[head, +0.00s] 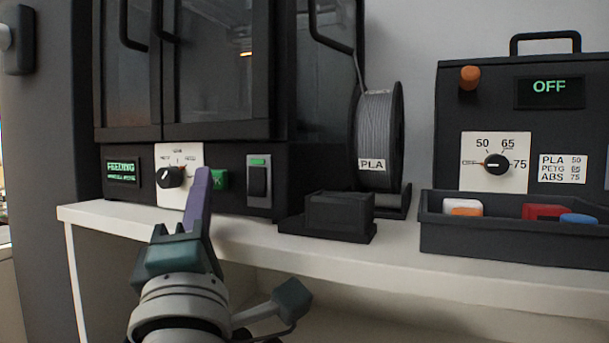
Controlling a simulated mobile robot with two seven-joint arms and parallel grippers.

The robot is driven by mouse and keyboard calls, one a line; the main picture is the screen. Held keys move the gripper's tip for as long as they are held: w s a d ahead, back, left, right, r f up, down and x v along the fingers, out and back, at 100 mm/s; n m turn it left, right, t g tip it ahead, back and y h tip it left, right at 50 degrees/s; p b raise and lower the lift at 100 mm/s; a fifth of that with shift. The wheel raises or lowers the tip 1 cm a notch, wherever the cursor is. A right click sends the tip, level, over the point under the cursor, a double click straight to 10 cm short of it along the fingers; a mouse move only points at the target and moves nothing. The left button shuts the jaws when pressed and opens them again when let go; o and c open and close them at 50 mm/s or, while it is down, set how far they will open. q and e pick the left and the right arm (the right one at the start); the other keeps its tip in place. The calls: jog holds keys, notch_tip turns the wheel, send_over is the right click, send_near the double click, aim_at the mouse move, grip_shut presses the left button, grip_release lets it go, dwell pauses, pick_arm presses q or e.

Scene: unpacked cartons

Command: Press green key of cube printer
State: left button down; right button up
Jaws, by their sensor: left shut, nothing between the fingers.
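The cube printer (225,70) is a black cabinet with glass doors on a white shelf. Its lower panel has a lit display (122,172), a white dial plate (172,178) with a black knob, a green key (219,180) and a rocker switch (258,180) with a green top. My left gripper (201,178) is shut and empty, its fingers pointing up in front of the panel just left of the green key. The fingers hide part of the dial plate and perhaps the key's left edge. I cannot tell whether they touch the key. My right gripper is out of view.
A grey spool (376,125) labelled PLA stands right of the printer, behind a low black block (338,212). Further right is a black box (520,110) reading OFF, with a dial and a tray (510,238) of coloured items. The white shelf's front edge (300,252) runs below.

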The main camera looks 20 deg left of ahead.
pick_arm(q)
jog(key=shift+s, duration=0.5)
jog(key=s+p, duration=0.2)
jog(key=s, duration=0.3)
jog(key=shift+a, duration=0.2)
jog(key=shift+r, duration=0.1)
dwell(0.5)
